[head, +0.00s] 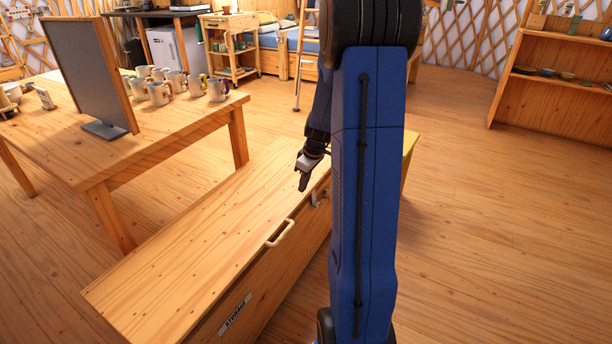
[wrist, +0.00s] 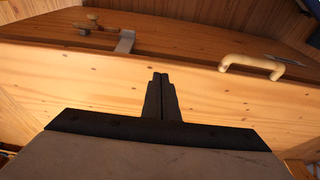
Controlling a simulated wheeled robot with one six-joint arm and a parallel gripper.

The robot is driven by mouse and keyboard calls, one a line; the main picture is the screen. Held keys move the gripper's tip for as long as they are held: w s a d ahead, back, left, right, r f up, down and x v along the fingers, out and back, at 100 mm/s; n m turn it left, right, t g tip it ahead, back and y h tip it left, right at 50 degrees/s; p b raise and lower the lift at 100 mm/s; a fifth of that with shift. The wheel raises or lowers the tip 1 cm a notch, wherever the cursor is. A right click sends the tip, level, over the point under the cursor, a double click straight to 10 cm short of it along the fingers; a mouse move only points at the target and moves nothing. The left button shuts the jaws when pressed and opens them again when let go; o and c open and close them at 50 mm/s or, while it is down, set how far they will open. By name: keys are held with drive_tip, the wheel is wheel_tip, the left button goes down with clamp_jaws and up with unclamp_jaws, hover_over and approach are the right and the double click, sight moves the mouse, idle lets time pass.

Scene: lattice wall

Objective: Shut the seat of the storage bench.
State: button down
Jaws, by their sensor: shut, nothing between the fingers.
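The storage bench (head: 237,312) stands at the lower middle of the head view, with a "STORAGE" label on its front. Its wooden seat (head: 190,245) lies flat on top, and I see no gap under it. A pale handle (head: 280,233) is at the seat's front edge; it also shows in the wrist view (wrist: 252,66). A metal latch (wrist: 125,42) is on the front, left of the handle in the wrist view. My gripper (head: 303,187) is shut and empty, pointing down above the seat near its front edge. In the wrist view its fingertips (wrist: 160,76) are together over the pale wood. Whether they touch it I cannot tell. My arm hides part of the bench's right end.
A wooden table (head: 150,140) with several mugs (head: 158,92) and a screen (head: 88,70) stands close behind the bench on the left. A shelf unit (head: 560,85) stands at the far right. The floor (head: 490,210) on the right is clear.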

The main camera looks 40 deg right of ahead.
drive_tip(key=shift+s+f, duration=0.2)
drive_tip(key=shift+f, duration=1.45)
drive_tip(key=shift+d+f, duration=0.1)
drive_tip(key=f, duration=0.2)
drive_tip(key=s+f, duration=0.1)
drive_tip(key=f, duration=0.2)
drive_tip(key=shift+s, duration=0.1)
approach(303, 198)
wheel_tip(303, 198, up, 3)
drive_tip(key=s, duration=0.2)
drive_tip(key=shift+s+d, duration=0.25)
drive_tip(key=shift+d, duration=0.05)
